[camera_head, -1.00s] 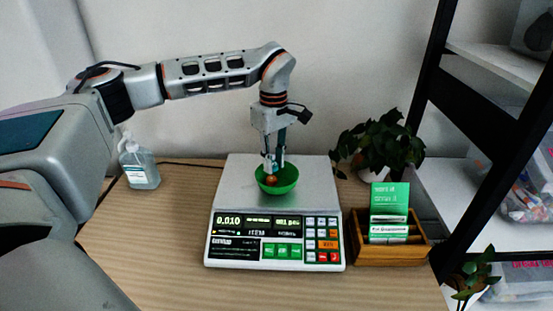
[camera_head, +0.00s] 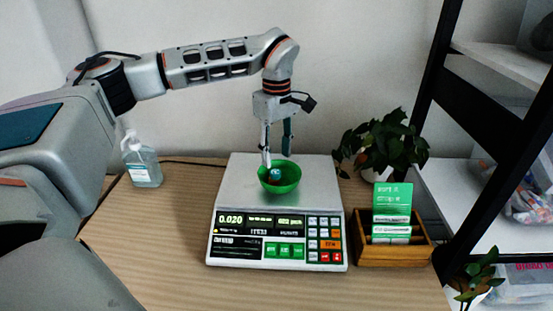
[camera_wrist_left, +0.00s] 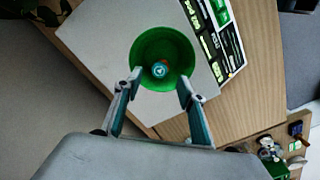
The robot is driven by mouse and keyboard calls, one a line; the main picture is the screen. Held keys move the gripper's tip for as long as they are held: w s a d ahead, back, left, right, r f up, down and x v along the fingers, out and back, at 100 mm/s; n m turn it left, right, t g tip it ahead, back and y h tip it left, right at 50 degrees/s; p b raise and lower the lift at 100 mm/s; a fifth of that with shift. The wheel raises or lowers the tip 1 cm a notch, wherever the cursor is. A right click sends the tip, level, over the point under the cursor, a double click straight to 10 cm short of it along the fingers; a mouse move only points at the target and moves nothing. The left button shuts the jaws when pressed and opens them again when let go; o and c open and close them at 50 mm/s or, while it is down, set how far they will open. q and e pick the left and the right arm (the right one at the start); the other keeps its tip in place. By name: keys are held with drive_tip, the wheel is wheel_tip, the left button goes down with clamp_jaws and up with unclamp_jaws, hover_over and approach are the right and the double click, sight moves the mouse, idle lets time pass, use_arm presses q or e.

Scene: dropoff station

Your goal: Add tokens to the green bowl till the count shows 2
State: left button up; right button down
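The green bowl (camera_head: 279,187) stands on the plate of the counting scale (camera_head: 236,185). In it lie a teal token (camera_head: 276,173) and a reddish-brown token, mostly hidden. In the left wrist view, the teal token (camera_wrist_left: 160,70) lies near the middle of the bowl (camera_wrist_left: 178,48). The scale's display (camera_head: 262,220) reads 0.020 on the left; the blurred right field seems to read 002 pcs. My left gripper (camera_head: 277,157) points down just above the bowl, its fingers apart and empty. The left gripper (camera_wrist_left: 160,86) also shows open in the left wrist view. My right gripper is not in view.
A wooden card box (camera_head: 392,252) with green cards and a potted plant (camera_head: 385,143) stand right of the scale. A sanitizer bottle (camera_head: 142,163) stands at the left. A black-framed shelf (camera_head: 465,110) is at the right. Small objects (camera_wrist_left: 275,150) show at the wrist view's lower right.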

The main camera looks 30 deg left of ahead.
sight(276, 173)
use_arm(q)
wheel_tip(276, 173, up, 10)
drive_tip(key=shift+f, duration=0.25)
idle(0.5)
